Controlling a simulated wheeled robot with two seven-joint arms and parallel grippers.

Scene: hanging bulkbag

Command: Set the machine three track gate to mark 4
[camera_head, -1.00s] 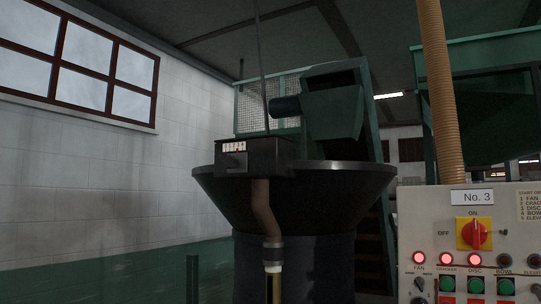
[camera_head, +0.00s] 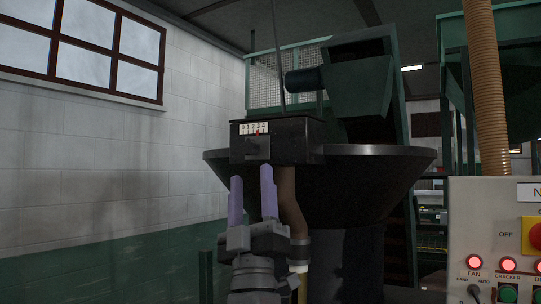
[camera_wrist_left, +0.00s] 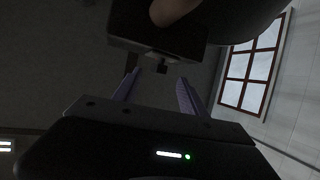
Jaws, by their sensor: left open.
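The track gate is a dark box (camera_head: 290,142) on the rim of a large dark bowl. Its white scale (camera_head: 247,128) is numbered 0 to 4, with a small red pointer (camera_head: 257,133) that looks close to 3. A dark handle block (camera_head: 250,149) sits on the box front below the scale. My left gripper (camera_head: 252,174) points up just below this block, its two purple fingers apart and empty. In the left wrist view, the fingers (camera_wrist_left: 156,78) reach toward the underside of the box (camera_wrist_left: 150,42), with a small dark tab (camera_wrist_left: 162,69) between their tips. My right gripper is out of view.
The bowl (camera_head: 380,165) spreads right of the box, and a brown pipe (camera_head: 290,205) drops beside my gripper. The grey control panel (camera_head: 480,225) stands at the right. The space left of my gripper, toward the white wall (camera_head: 90,190), is clear.

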